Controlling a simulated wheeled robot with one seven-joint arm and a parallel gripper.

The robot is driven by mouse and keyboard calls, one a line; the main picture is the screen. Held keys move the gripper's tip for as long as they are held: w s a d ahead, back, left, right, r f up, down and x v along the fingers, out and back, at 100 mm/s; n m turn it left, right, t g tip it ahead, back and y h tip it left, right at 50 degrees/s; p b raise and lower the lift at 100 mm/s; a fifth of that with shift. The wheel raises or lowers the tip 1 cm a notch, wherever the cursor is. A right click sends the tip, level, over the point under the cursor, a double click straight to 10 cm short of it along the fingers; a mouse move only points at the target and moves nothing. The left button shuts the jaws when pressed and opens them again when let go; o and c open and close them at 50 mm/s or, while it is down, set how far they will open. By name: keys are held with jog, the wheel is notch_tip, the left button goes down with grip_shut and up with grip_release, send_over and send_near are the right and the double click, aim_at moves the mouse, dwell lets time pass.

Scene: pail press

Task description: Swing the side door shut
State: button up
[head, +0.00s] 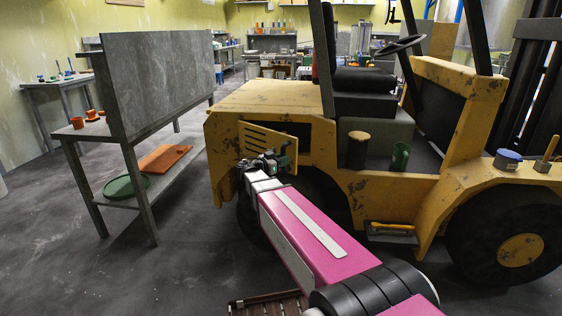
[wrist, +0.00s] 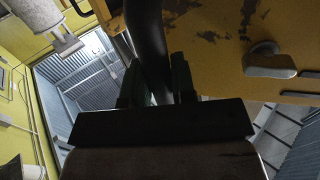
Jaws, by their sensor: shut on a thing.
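The side door (head: 268,140) is a worn yellow panel with dark slots on the forklift's near side. It appears to stand ajar, angled out from the body. My gripper (head: 272,164) is at the door's lower part in the head view and covers some of it. In the wrist view, my gripper (wrist: 155,88) has its dark green fingers on either side of a dark bar (wrist: 147,25) and is shut on it. Whether this bar belongs to the door is unclear. A yellow panel with a pale latch-like piece (wrist: 269,63) fills the upper right there.
The yellow forklift (head: 440,195) stands right of my arm, its rear wheel partly hidden behind it. A grey workbench (head: 160,75) with an orange board (head: 165,158) and green round tray (head: 126,187) stands left. Floor between them is clear.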

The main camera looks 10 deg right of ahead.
jog(key=shift+s, duration=0.1)
jog(key=shift+w+a+x, duration=0.1)
jog(key=shift+w+x, duration=0.15)
jog(key=shift+x, duration=1.1)
jog(key=shift+w+a+x, duration=0.15)
jog(key=shift+w+x, duration=0.15)
jog(key=shift+x, duration=1.05)
jog(key=shift+w+a+x, duration=0.1)
jog(key=shift+w+x, duration=0.15)
jog(key=shift+x, duration=1.15)
jog(key=o, duration=0.9)
jog(key=shift+o, duration=0.2)
jog(key=shift+a, duration=0.15)
